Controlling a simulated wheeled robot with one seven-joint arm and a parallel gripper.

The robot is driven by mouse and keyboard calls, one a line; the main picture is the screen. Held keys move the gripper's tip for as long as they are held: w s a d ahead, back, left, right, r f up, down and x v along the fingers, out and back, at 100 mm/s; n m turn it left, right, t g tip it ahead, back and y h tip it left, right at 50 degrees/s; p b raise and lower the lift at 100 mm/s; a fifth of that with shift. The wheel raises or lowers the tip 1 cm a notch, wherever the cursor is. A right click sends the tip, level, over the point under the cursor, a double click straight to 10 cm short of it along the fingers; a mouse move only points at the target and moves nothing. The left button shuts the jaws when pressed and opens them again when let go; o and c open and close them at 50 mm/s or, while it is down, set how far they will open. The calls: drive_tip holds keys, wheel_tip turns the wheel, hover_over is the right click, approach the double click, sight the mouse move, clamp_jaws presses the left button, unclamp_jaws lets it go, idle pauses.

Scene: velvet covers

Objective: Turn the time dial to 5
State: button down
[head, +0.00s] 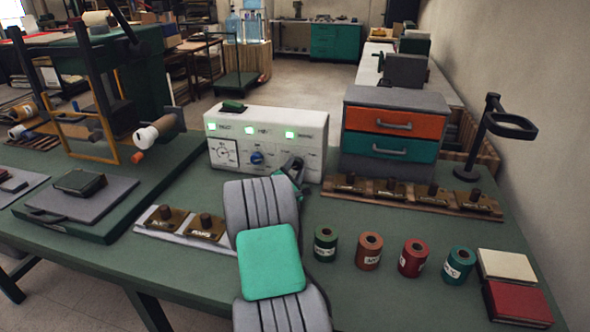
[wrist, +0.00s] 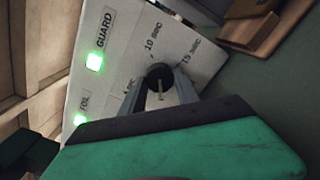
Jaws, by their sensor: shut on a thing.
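The white control box (head: 310,125) stands on the green bench with three lit green lights on its front. The time dial is a small dark knob (wrist: 160,72) on the box's panel, with "10 sec" and "15 sec" printed around it; a third label is partly covered. A pale pointer mark shows on the knob, toward the lower edge of the wrist view. My gripper (wrist: 161,93) is shut on the knob, one finger on each side. In the head view my gripper (head: 293,166) is at the box's right front and hides the dial.
A blue knob (head: 257,158) and a white gauge (head: 224,153) are left of my gripper on the box. An orange and teal drawer unit (head: 391,135) stands close on the right. Several foil rolls (head: 369,250) stand at the front right. A press (head: 110,90) is at left.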

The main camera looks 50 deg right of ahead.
drive_tip(key=shift+f+m, duration=0.1)
drive_tip(key=shift+m, duration=0.2)
drive_tip(key=m+b, duration=0.3)
drive_tip(key=shift+f, duration=0.15)
drive_tip(key=m+b, duration=0.4)
drive_tip(key=shift+m+b, duration=0.3)
drive_tip(key=shift+m, duration=0.1)
drive_tip(key=m+b, duration=0.4)
drive_tip(key=shift+m+b, duration=1.6)
drive_tip(key=shift+m, duration=0.1)
drive_tip(key=shift+r, duration=0.2)
drive_tip(key=c, duration=0.9)
unclamp_jaws()
